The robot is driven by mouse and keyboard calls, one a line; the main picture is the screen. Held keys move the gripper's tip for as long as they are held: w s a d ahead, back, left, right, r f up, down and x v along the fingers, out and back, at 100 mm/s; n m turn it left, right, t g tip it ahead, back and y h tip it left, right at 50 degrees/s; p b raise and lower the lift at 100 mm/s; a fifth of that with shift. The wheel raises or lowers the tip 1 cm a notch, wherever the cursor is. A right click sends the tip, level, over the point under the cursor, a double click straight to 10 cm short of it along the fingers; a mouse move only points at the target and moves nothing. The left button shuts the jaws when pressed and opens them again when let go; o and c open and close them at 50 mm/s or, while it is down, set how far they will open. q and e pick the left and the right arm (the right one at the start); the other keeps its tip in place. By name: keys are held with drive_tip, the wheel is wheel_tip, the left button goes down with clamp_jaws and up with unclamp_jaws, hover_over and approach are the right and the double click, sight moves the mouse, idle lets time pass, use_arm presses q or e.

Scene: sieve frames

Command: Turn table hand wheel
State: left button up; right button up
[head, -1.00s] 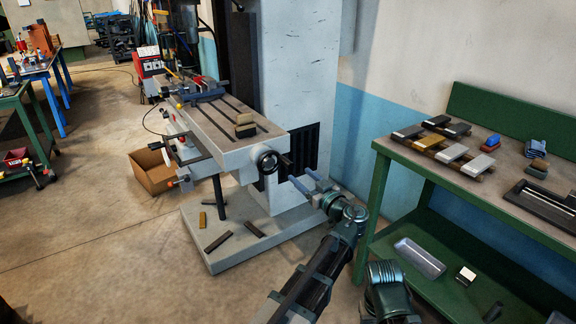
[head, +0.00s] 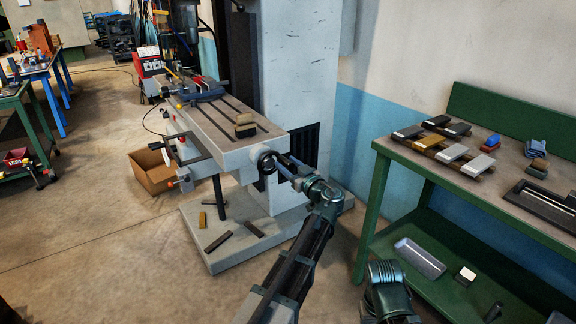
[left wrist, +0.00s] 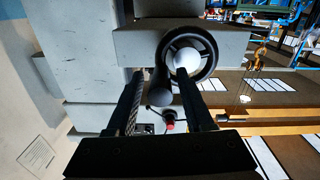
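The table hand wheel (head: 265,158) is a dark ring on the right end of the grey machine table. In the left wrist view the wheel (left wrist: 204,42) shows a pale round hub and a dark rounded handle (left wrist: 158,98) sticking out toward the camera. My left gripper (head: 283,163) is at the wheel's right side. In the left wrist view its two fingers (left wrist: 160,85) are spread apart, with the handle between them and gaps on both sides. The right finger overlaps the wheel's lower edge. My right gripper is not in view.
The milling machine's long table (head: 215,122) carries small blocks (head: 245,127) near its right end. A green workbench (head: 480,180) with parts stands at the right. A cardboard box (head: 155,172) sits on the floor at the left. Loose bars lie on the machine base (head: 225,255).

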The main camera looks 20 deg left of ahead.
use_arm(q)
clamp_jaws()
drive_tip(key=shift+f, duration=0.1)
